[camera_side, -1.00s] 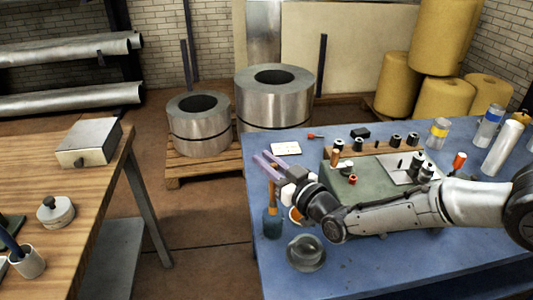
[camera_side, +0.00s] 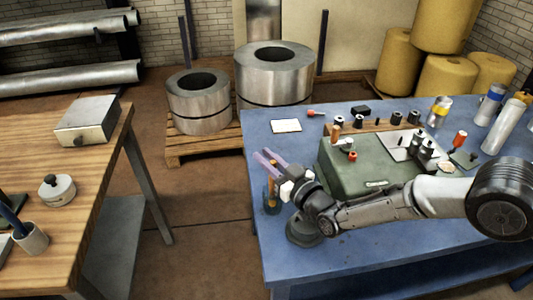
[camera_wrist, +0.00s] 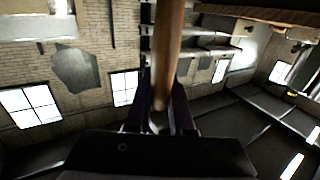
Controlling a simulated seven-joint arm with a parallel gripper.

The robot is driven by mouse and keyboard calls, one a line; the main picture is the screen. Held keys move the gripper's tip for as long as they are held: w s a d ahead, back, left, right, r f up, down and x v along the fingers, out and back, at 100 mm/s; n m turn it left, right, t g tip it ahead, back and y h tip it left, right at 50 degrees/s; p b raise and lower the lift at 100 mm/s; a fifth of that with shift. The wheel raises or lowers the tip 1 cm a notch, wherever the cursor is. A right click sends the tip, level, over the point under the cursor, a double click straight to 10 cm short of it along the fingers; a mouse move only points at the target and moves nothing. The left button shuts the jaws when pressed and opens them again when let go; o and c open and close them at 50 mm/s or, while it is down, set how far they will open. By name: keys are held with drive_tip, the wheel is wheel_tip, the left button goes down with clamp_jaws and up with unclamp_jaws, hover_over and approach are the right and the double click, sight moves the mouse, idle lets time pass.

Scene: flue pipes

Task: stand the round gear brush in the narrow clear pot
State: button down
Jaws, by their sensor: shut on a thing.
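My gripper (camera_side: 268,160), with purple fingers, is over the left end of the blue table in the side view. It is shut on the round gear brush, whose wooden handle (camera_wrist: 168,60) runs between the fingers in the wrist view. In the side view an orange-brown upright length of the brush (camera_side: 272,188) shows below the fingers. Its lower end meets the narrow clear pot (camera_side: 271,207), a small bluish upright shape near the table's left edge. I cannot tell how deep the brush is inside it. The bristles cannot be made out.
A dark round dish-like thing (camera_side: 304,232) stands below my wrist. A green block (camera_side: 372,180) with small parts is to the right. A white card (camera_side: 286,126) lies behind. The table's left edge (camera_side: 250,190) is close to the pot.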

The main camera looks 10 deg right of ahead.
idle(0.3)
drive_tip(key=c, duration=0.7)
unclamp_jaws()
drive_tip(key=shift+f, duration=0.1)
drive_tip(key=shift+s, duration=0.1)
drive_tip(key=v, duration=1.3)
drive_tip(key=shift+s+d, duration=0.25)
